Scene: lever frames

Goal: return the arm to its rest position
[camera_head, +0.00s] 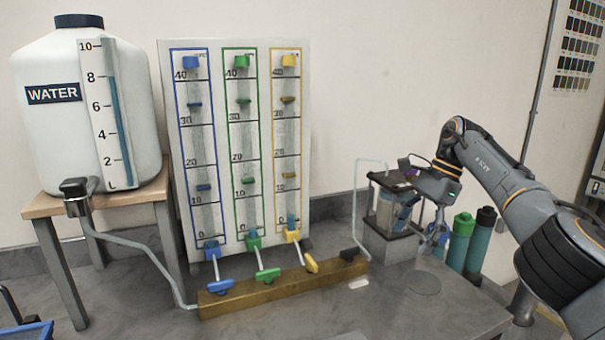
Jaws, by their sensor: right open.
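My right arm comes in from the right edge and bends down at its wrist. My right gripper (437,233) hangs at the wrist, open, close to the right side of a clear container (388,212) on a grey block. I cannot tell whether it touches the container. Its fingers are small and partly blurred here. My left gripper is not in view.
A white water tank (85,125) sits on a wooden stand at left. Green bottles (461,240) stand behind the gripper. The bench's front right is clear.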

